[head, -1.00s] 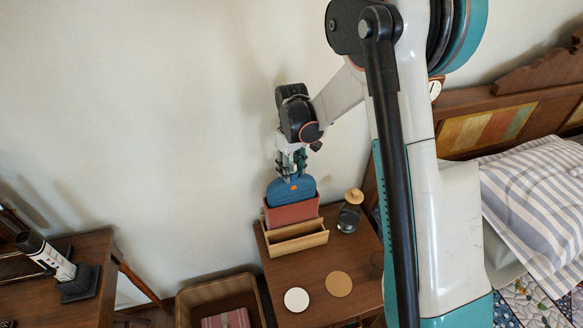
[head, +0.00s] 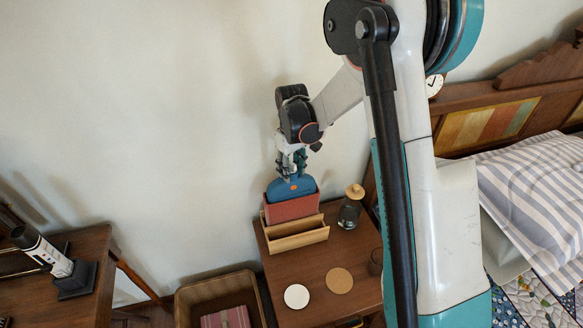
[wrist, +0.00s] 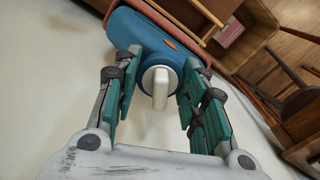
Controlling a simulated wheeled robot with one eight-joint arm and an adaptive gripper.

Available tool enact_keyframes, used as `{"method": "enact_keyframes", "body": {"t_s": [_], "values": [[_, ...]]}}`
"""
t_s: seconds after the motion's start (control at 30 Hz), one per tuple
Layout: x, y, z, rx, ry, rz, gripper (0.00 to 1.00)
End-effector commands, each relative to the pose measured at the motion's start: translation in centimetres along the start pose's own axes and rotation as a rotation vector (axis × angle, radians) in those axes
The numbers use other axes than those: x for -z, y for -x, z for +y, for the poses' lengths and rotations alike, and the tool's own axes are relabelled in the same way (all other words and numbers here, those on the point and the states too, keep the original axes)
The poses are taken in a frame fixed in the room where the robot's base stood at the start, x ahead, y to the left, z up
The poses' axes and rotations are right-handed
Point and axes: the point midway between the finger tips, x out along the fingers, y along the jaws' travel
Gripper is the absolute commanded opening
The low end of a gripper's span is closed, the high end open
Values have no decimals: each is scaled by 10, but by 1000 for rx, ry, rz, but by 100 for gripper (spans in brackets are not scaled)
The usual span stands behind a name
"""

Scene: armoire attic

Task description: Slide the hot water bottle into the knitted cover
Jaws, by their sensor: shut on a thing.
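The blue hot water bottle (head: 288,188) stands upright with its lower part inside the red knitted cover (head: 292,208); its shoulders and neck show above the opening. The cover sits upright in a light wooden holder (head: 298,238) on the bedside table. My gripper (head: 291,165) is above the bottle, shut on it at the neck end. In the wrist view the bottle (wrist: 135,42) has a pale stopper between my fingers, and the cover's rim (wrist: 185,38) shows beyond it. The bottle's lower end is hidden inside the cover.
A dark jar with a wooden knob (head: 351,208) stands right of the holder. A white disc (head: 297,296) and a tan disc (head: 339,281) lie on the table (head: 312,262). A wicker basket (head: 182,305) is at lower left; a bed with a striped pillow (head: 535,190) is at right.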

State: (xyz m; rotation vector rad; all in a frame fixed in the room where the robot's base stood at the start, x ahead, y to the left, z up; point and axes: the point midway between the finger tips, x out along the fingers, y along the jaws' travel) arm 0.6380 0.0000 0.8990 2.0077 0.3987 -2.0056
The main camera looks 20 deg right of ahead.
Motion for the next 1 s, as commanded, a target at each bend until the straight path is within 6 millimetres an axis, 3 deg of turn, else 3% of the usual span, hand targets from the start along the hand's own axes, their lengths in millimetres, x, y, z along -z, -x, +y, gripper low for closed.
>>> {"method": "enact_keyframes", "body": {"t_s": [1.0], "values": [[0, -19, 0, 0, 0, 0, 1]]}}
